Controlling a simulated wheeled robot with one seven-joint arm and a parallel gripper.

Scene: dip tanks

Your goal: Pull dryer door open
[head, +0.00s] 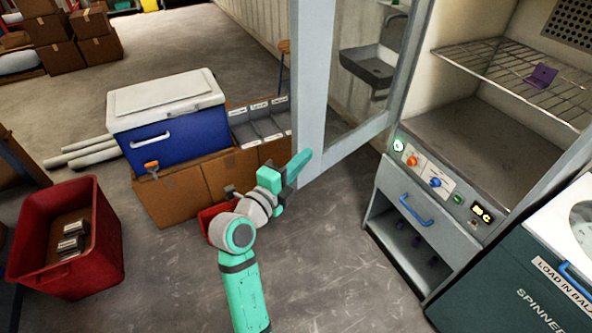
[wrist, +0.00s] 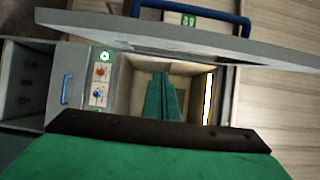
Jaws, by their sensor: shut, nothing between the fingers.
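The dryer (head: 455,135) is the grey cabinet on the right, with a wire rack inside. Its grey-framed glass door (head: 310,95) stands swung open, out to the left of the cabinet. My green gripper (head: 298,163) is at the lower free corner of the door, with its fingers together and empty; I cannot tell whether they touch the frame. In the wrist view, the shut fingers (wrist: 162,95) point toward the dryer's interior. The door (wrist: 195,38) crosses the top of that view, with its blue handle (wrist: 195,12) on the far side from the fingers.
A purple item (head: 541,76) lies on the dryer rack. A drawer with a blue handle (head: 416,211) is below the control panel. The spinner (head: 520,270) stands at right. A blue cooler (head: 170,125) on cartons and a red bin (head: 70,235) are at left. Floor before the dryer is clear.

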